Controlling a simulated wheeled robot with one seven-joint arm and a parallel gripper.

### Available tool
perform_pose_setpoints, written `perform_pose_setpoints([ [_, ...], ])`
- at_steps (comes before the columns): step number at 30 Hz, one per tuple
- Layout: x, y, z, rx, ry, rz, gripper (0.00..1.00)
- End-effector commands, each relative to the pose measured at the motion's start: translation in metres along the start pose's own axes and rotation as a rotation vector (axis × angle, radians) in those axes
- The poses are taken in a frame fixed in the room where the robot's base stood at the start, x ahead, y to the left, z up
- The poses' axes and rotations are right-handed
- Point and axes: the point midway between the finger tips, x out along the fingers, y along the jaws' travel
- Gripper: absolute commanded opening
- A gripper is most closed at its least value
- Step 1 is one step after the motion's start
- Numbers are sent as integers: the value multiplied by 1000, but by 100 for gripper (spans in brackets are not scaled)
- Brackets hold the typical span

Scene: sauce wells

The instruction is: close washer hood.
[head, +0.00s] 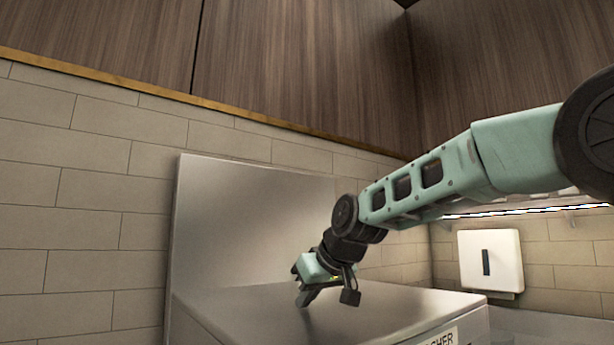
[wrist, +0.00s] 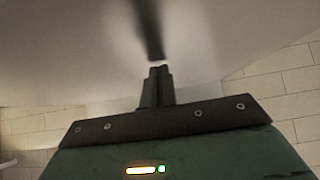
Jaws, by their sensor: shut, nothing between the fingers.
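The washer hood (head: 390,305) is a grey metal box with a flat top and a partly cut-off label on its front at the bottom edge of the head view. Its lower part is out of frame, so I cannot tell how far open it is. My gripper (head: 304,302) points down at the hood's top, towards its left side. In the wrist view my gripper (wrist: 158,70) has its fingers together and empty. A smooth grey metal surface (wrist: 70,55) lies ahead of the tips with a dark reflection on it. I cannot tell whether the tips touch it.
A tall metal back panel (head: 240,220) stands behind the hood against a tiled wall (head: 90,220). Wooden cabinets (head: 300,65) hang above. A white dispenser (head: 490,260) is on the right wall, below a lit shelf. The space above the hood's right part is partly under my arm.

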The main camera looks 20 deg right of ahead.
Motion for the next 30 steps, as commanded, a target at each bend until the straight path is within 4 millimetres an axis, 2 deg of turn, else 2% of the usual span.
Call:
perform_pose_setpoints([
  [2,1,-1,2,1,-23,-4,0],
  [10,-27,-1,-40,0,-2,-1,0],
  [12,-41,-1,-33,0,4,1,0],
  [21,-102,0,-35,-1,7,2,0],
  [25,-116,0,-35,-1,6,2,0],
  [30,-122,-1,-35,-1,4,1,0],
])
